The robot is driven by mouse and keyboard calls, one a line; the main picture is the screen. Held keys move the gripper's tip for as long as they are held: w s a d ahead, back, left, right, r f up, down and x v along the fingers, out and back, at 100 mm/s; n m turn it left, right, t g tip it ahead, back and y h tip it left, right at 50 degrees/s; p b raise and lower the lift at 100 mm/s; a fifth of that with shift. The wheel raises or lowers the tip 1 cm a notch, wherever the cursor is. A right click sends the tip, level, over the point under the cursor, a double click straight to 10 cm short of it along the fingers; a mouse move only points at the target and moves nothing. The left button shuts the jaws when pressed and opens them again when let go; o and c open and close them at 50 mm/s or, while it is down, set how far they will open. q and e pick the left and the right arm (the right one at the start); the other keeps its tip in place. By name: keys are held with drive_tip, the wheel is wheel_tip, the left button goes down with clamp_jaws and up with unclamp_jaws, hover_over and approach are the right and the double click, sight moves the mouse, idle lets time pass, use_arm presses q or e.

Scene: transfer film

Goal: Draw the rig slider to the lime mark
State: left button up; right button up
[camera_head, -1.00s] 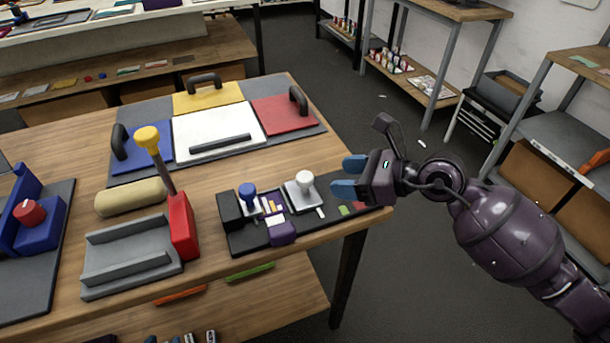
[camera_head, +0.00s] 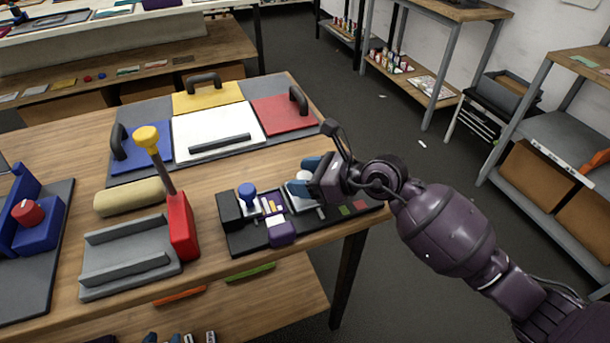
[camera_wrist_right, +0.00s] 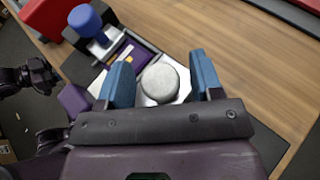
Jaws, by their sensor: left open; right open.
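The black rig (camera_head: 250,243) lies at the table's front right edge. A pale plate with a round white knob (camera_head: 303,176) stands on it, partly hidden by my right gripper in the head view. The lime mark (camera_head: 345,210) is a small green patch to the right of the plate, beside a red patch (camera_head: 360,205). My right gripper (camera_head: 306,168) is open; in the right wrist view its blue fingers stand on either side of the knob (camera_wrist_right: 159,84), with gaps visible. My left gripper (camera_wrist_right: 38,76) seems to show small at the left of that view, away from the rig.
A blue knob (camera_head: 247,191) and a purple block (camera_head: 281,233) are on the rig's left part. A red post with a yellow-topped lever (camera_head: 181,225) stands further left. Coloured panels with dark handles (camera_head: 285,115) lie behind. Floor is open beyond the table's right edge.

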clamp_jaws()
drive_tip(key=shift+w+d+b, duration=0.1)
drive_tip(key=shift+w+d, duration=0.15)
drive_tip(key=shift+d, duration=0.6)
drive_tip(key=shift+w+d+b, duration=0.1)
drive_tip(key=shift+w+d, duration=0.2)
drive_tip(key=shift+d, duration=0.55)
drive_tip(key=shift+w+d+b, duration=0.1)
drive_tip(key=shift+w+d, duration=0.15)
drive_tip(key=shift+d, duration=0.6)
unclamp_jaws()
drive_tip(key=v, duration=1)
drive_tip(key=shift+s+d+r, duration=0.1)
drive_tip(key=shift+s+d, duration=0.15)
drive_tip(key=shift+d, duration=0.05)
